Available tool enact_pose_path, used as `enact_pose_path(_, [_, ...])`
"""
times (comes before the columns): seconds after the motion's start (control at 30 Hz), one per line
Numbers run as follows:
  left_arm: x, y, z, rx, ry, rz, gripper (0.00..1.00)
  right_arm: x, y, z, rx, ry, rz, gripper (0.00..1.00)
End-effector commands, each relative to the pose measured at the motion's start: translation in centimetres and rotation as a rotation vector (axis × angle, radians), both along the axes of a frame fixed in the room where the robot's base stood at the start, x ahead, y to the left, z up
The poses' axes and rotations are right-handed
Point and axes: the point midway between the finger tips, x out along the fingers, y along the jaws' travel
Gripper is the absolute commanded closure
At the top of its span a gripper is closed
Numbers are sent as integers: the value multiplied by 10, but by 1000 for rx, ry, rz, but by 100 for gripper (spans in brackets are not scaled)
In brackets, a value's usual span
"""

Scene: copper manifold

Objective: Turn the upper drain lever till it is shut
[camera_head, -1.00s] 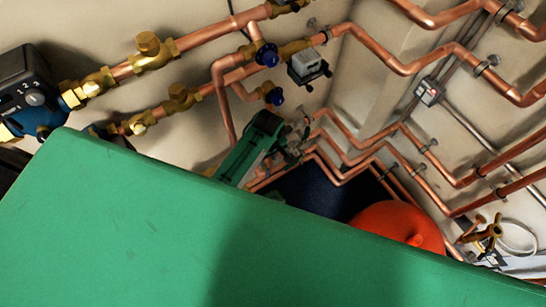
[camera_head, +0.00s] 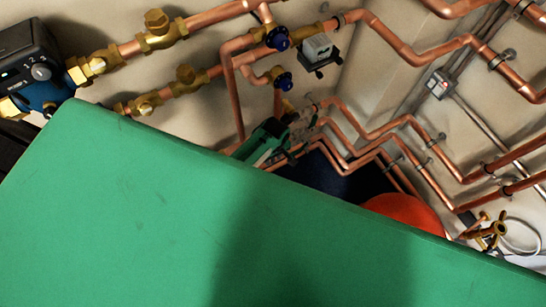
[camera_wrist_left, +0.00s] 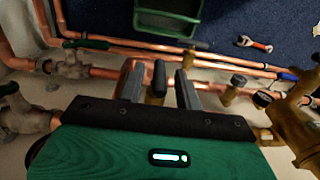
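My left gripper (camera_head: 299,122) reaches in among the copper pipes in the head view, small and partly hidden. In the left wrist view the left gripper (camera_wrist_left: 160,88) has its two grey fingers apart. A black-handled lever (camera_wrist_left: 158,78) on a brass fitting stands between them, with a narrow gap visible on each side. I cannot tell for sure that this is the upper drain lever, nor how far it is turned. My right gripper is in neither view.
Copper pipes (camera_head: 400,65) run close around the gripper. A blue pump (camera_head: 38,70) is at the left, a red vessel (camera_head: 405,212) below right. A wrench (camera_wrist_left: 253,43) and a green tray (camera_wrist_left: 168,15) lie beyond the fingers. My own green part blocks the lower head view.

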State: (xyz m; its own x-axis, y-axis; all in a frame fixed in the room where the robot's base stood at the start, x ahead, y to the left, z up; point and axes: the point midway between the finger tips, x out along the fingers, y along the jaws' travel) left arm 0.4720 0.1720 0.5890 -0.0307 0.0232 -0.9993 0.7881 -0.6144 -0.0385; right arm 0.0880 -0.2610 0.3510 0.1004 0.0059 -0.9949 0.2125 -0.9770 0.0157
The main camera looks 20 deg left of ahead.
Motion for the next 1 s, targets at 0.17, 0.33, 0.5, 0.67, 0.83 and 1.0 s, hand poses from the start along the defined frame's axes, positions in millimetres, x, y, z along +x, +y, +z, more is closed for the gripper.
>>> enact_pose_path(0.17, [0, 0, -2, 0, 0, 0, 66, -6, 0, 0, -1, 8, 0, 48])
enact_pose_path(0.33, [0, 0, -2, 0, 0, 0, 76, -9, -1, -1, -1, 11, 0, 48])
enact_pose_path(0.5, [0, 0, -2, 0, 0, 0, 100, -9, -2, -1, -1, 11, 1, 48])
enact_pose_path(0.67, [0, 0, -1, 4, 6, 0, 100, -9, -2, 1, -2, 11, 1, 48])
enact_pose_path(0.83, [3, -2, 0, 50, 65, 0, 100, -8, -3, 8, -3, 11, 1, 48])
enact_pose_path(1.0, [5, -3, -2, 125, 160, -2, 100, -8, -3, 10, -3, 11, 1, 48])
